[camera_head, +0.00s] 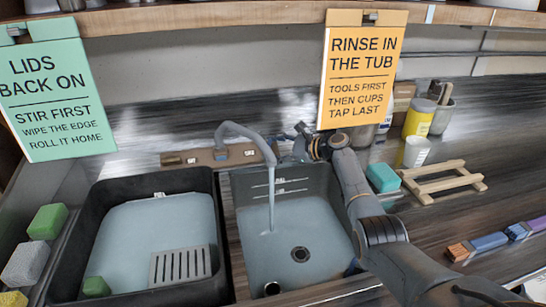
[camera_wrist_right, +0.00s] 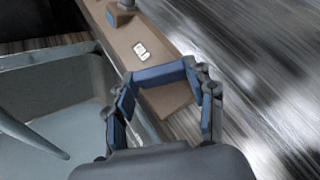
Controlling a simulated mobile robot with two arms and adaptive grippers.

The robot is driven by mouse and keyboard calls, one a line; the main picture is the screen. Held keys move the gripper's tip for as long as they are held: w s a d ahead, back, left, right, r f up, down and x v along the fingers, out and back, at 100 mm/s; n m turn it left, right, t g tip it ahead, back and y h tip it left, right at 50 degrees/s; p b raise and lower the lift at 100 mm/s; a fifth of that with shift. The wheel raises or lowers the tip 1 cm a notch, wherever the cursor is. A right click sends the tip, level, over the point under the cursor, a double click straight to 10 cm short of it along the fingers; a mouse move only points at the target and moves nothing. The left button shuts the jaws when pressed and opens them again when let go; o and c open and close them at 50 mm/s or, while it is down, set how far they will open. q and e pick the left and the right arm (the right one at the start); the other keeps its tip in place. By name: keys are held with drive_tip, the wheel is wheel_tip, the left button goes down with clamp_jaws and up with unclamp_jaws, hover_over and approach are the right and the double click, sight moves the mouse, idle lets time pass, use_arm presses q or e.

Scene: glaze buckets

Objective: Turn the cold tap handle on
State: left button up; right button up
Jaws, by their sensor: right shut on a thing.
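The grey curved tap (camera_head: 245,132) stands on a brown base (camera_head: 205,158) behind the sinks. A stream of water (camera_head: 271,200) runs from its spout into the right basin. My right gripper (camera_head: 303,147) is at the right end of the base. In the right wrist view its fingers (camera_wrist_right: 165,80) are shut on the blue cold tap handle (camera_wrist_right: 158,74), beside the white label (camera_wrist_right: 141,51) on the base. The fingers partly hide the handle, so its exact angle is hard to tell. My left gripper is not in view.
The right basin (camera_head: 338,200) holds water and a drain. The black tub (camera_head: 75,240) on the left holds water and a grey grate (camera_head: 180,266). A teal sponge (camera_head: 382,177) and wooden rack (camera_head: 443,184) lie right of my arm. A yellow sign (camera_head: 360,70) hangs above.

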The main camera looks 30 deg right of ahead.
drive_tip(key=shift+n+g+b, duration=0.4)
drive_tip(key=shift+n, duration=0.1)
drive_tip(key=o, duration=1.2)
drive_tip(key=shift+w+a, duration=0.1)
drive_tip(key=shift+w, duration=0.05)
drive_tip(key=shift+c, duration=0.2)
